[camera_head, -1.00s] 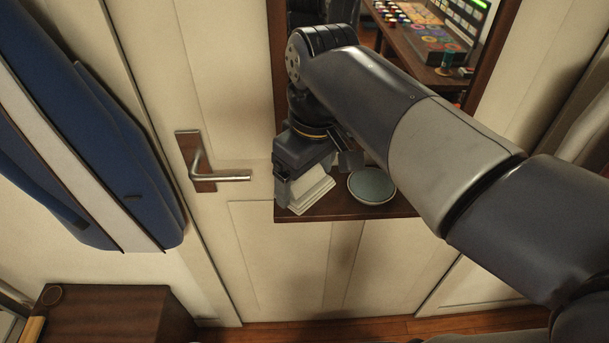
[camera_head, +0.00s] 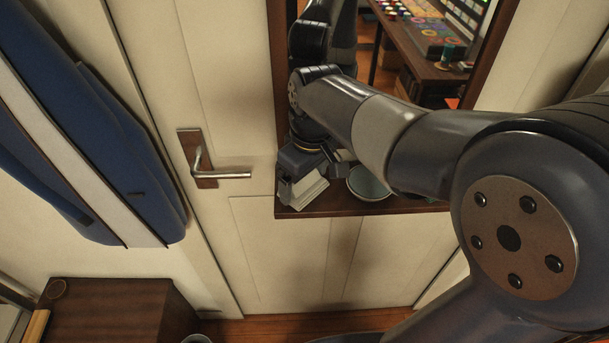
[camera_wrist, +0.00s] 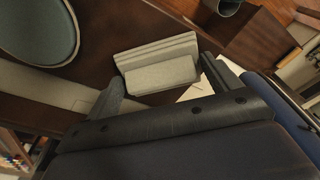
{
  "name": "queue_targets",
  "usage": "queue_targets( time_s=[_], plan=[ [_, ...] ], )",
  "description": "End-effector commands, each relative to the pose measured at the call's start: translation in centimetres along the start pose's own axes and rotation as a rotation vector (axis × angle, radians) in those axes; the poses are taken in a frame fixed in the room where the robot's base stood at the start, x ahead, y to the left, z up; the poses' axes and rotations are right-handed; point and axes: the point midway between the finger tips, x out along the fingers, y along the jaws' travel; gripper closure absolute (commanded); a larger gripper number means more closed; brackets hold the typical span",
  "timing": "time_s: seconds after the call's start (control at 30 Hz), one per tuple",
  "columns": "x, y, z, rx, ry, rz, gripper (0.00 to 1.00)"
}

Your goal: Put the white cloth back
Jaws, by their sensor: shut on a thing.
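The white cloth (camera_head: 311,191) is a folded, layered stack at the left end of a dark wooden shelf (camera_head: 335,210) on the door. In the wrist view the cloth (camera_wrist: 158,76) sits between the two dark fingers, its layered edges showing. My gripper (camera_head: 310,176) is shut on it, one finger at each side. I cannot tell whether the cloth's underside touches the shelf.
A pale-rimmed bowl (camera_head: 368,184) with a blue-green inside stands on the shelf, just right of the cloth. A metal door handle (camera_head: 222,174) is to the left. A blue and white padded item (camera_head: 110,150) hangs at far left. A dark wooden cabinet (camera_head: 115,310) stands lower left.

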Motion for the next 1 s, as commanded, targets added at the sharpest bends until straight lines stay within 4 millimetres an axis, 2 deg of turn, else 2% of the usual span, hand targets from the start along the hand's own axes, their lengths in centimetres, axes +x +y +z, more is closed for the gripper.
queue_targets(
  time_s=[0.17,0.2,0.37,0.57,0.7,0.87,1.0],
  plan=[
    [0.3,0.0,0.0,0.000,0.000,0.000,0.34],
    [0.2,0.0,0.0,0.000,0.000,0.000,0.13],
    [0.2,0.0,0.0,0.001,0.000,0.000,0.00],
    [0.2,0.0,0.0,0.001,0.000,0.000,0.00],
    [-0.6,0.0,-0.1,0.001,0.003,0.002,0.00],
    [-3.4,0.1,-0.1,0.001,0.006,0.003,0.00],
    [-6.6,0.1,-0.1,0.001,0.006,0.003,0.00]
  ],
)
